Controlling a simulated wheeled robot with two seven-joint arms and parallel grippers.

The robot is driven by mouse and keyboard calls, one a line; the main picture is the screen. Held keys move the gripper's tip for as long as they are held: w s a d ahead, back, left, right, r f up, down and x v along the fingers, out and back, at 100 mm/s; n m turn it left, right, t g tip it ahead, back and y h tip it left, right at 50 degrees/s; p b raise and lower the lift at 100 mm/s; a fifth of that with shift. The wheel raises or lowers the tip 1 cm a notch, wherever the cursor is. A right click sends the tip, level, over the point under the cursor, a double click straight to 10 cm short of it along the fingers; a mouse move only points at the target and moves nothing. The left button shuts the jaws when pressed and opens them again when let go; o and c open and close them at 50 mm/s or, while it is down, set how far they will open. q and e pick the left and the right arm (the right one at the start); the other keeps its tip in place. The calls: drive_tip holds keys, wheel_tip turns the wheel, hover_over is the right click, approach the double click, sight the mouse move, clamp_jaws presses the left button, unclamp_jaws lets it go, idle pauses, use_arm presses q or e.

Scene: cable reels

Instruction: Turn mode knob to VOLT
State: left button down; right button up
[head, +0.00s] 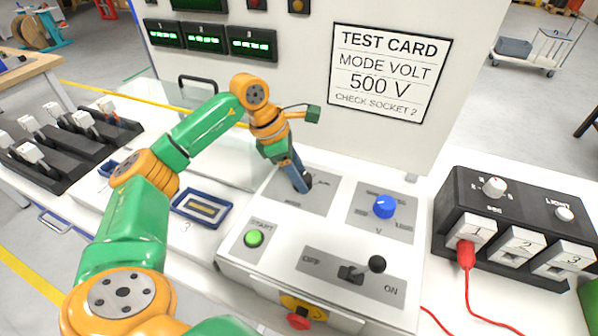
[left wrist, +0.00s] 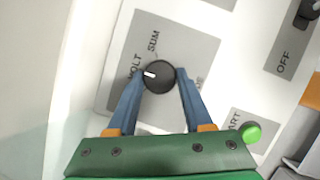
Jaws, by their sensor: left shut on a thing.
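The black mode knob (head: 307,180) sits on a grey plate (head: 322,187) on the sloping white console. In the left wrist view the knob (left wrist: 158,78) lies between the two blue fingers of my left gripper (left wrist: 156,84), which are shut on its sides. The head view shows my left gripper (head: 301,180) reaching down to the knob from above. The knob's white pointer mark points left in the left wrist view, toward the word VOLT (left wrist: 135,67). My right gripper is out of view.
A blue knob (head: 384,206) stands right of the mode knob. A green START button (head: 254,238) and a black-ball OFF/ON lever (head: 376,264) are nearer. The test card (head: 387,72) reads MODE VOLT, 500 V, CHECK SOCKET 2. A red plug (head: 466,254) is at socket 1.

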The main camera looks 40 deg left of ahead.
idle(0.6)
use_arm(q)
drive_tip(key=shift+c, duration=1.5)
unclamp_jaws()
drive_tip(key=shift+w, duration=0.1)
drive_tip(key=v, duration=0.7)
drive_tip(key=shift+b, duration=0.3)
